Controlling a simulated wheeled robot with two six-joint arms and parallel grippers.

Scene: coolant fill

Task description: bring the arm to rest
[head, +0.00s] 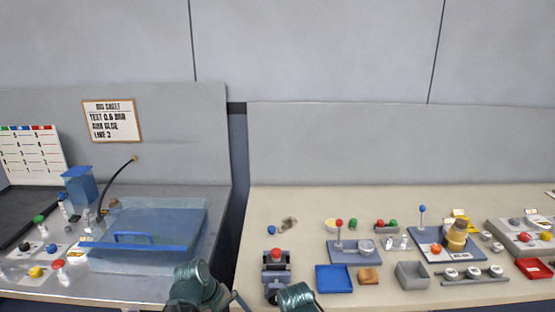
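Only teal parts of my arms show, at the bottom edge of the head view, one left of centre and one near the middle. Neither pair of gripper fingers can be made out, so I cannot see whether they hold anything. The visible arm parts are low, in front of the two benches. On the left bench is a clear tank-like box (150,222) with a blue handle bar across its front. A blue container (79,187) stands behind it at the left, and a dark curved hose (116,179) rises beside it.
The right bench (285,205) holds a grey device with a red button (275,276), a blue tray (334,279), a grey bin (411,276) and a red tray (534,269). A gap separates the benches.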

